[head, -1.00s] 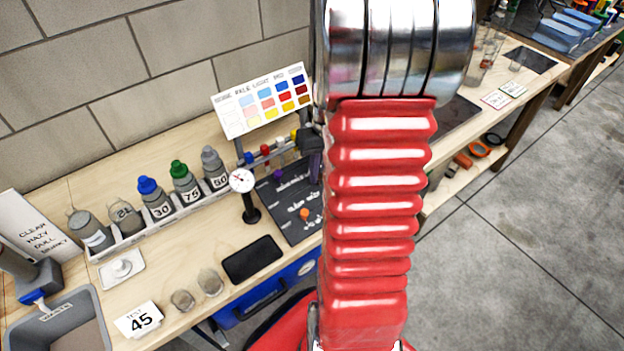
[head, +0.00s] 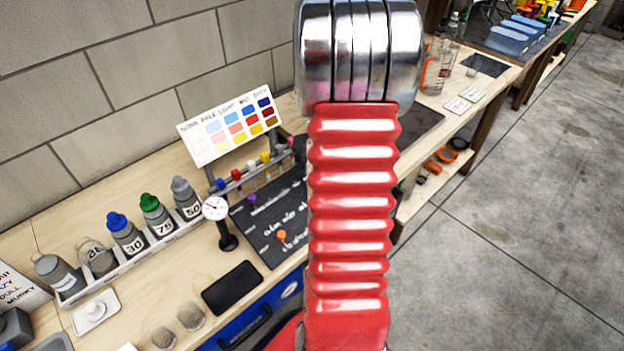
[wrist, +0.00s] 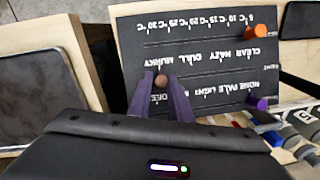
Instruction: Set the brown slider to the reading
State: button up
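The dark slider board (head: 262,240) lies on the bench, partly hidden behind my red arm in the head view. It also shows close and upside down in the wrist view (wrist: 205,25), with temperature, clear-to-murky and none-to-deep rows. The brown slider knob (wrist: 161,80) is beside the word MURKY, at the left end of its row. My gripper (wrist: 161,79) has its two purple fingers on either side of this knob; I cannot tell whether they touch it. An orange knob (wrist: 258,32) and a purple knob (wrist: 258,102) sit to the right. The head view hides my gripper.
A dial gauge (head: 215,208) stands left of the board, with a black pad (head: 232,288) in front. Labelled bottles (head: 127,235) line a rack further left. A colour chart (head: 232,125) and capped vials (head: 237,174) stand behind the board.

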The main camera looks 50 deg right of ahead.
jog(key=o, duration=0.5)
jog(key=shift+d, duration=0.15)
jog(key=shift+r, duration=0.15)
jog(key=r, duration=0.9)
jog(key=d+r, duration=0.1)
jog(key=r, duration=0.3)
jog(key=shift+s+r, duration=0.2)
